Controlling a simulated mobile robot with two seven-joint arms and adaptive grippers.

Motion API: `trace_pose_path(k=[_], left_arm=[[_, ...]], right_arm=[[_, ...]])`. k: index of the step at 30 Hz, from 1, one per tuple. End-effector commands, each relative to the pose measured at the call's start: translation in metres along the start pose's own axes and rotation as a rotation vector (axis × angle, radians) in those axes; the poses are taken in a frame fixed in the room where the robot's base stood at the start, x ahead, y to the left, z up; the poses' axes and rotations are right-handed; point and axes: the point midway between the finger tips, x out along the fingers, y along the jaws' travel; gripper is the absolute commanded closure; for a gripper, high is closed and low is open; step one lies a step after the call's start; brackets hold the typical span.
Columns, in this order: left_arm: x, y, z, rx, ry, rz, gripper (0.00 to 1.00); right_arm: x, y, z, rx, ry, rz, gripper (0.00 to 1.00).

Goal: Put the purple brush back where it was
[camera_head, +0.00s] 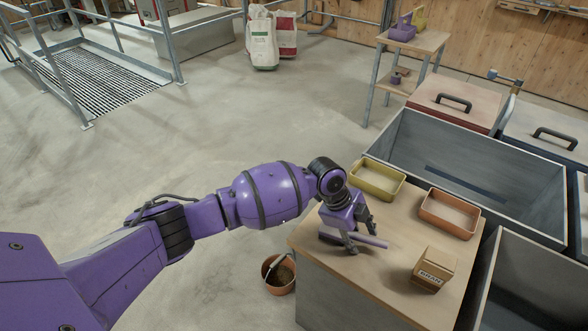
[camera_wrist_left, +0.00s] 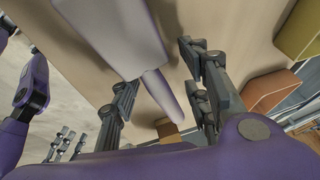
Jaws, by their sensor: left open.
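The purple brush (camera_head: 372,241) lies on the wooden bench top (camera_head: 392,268), with its slim handle end pointing right. In the left wrist view the broad, pale lilac part of the brush (camera_wrist_left: 112,38) and its narrower handle show. My left gripper (camera_head: 360,236) is just over the brush and partly hides it. In the left wrist view its fingers (camera_wrist_left: 160,98) are spread, with the handle between them and gaps on both sides. Dark fingers, apparently of my right gripper (camera_wrist_left: 64,146), show at the lower left of that view; their opening is unclear.
A yellow tray (camera_head: 378,188), an orange tray (camera_head: 432,226) and a cardboard box (camera_head: 433,269) stand on the bench. A bucket (camera_head: 279,285) is on the floor beside it. Large grey bins (camera_head: 468,140) lie behind and right. A small shelf table (camera_head: 430,42) holds purple and yellow items.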

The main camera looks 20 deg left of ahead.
Motion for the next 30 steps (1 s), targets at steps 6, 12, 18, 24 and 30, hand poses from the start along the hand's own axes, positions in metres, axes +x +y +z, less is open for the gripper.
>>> trace_pose_path(k=[6,12,18,24,30], left_arm=[[-0.029,-0.004,-0.001,0.005,-0.002,-0.008,0.57],[-0.062,-0.004,0.001,0.004,-0.001,-0.005,0.57],[-0.08,-0.004,0.0,0.004,0.0,-0.005,0.57],[-0.081,-0.004,0.0,0.004,0.0,-0.004,0.57],[-0.081,-0.004,0.0,0.003,0.0,-0.004,0.57]], right_arm=[[0.003,-0.001,-0.009,-0.001,0.015,-0.003,0.6],[0.004,-0.001,-0.005,-0.002,0.01,-0.003,0.6],[0.002,-0.001,-0.003,-0.001,0.006,-0.002,0.6],[0.0,0.0,0.001,0.0,-0.002,0.0,0.6],[-0.001,0.001,0.004,0.0,-0.006,0.001,0.6]])
